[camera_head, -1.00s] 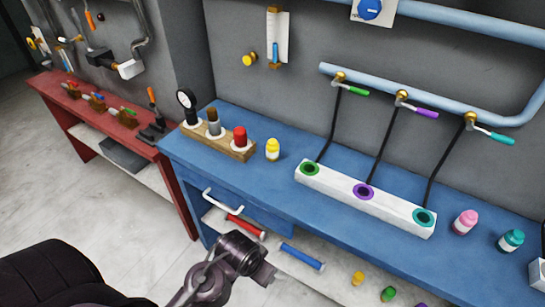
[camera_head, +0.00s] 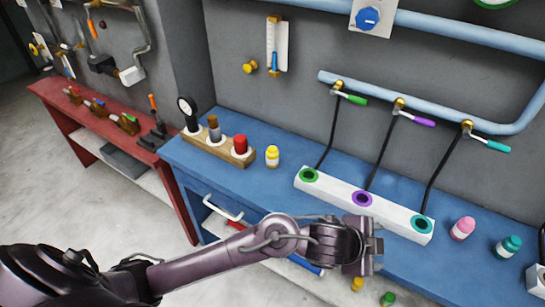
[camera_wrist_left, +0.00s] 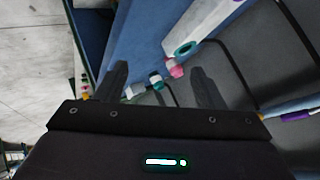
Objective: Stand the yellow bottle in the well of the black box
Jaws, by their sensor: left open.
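The yellow bottle (camera_head: 272,156) with a white label stands upright on the blue workbench, right of a wooden rack, in the head view. My left gripper (camera_head: 379,250) is in front of the bench's front edge, right of the yellow bottle and well apart from it. In the left wrist view its two fingers (camera_wrist_left: 162,80) are spread with nothing gripped between them. I cannot make out a black box with a well in either view. My right gripper is not in view.
A white block (camera_head: 335,187) with green, purple and teal ringed holes lies on the blue bench (camera_head: 240,115). Pink (camera_head: 463,228) and teal (camera_head: 508,246) bottles stand to its right. The wooden rack (camera_head: 215,146) holds several items. A red bench (camera_head: 95,112) stands left.

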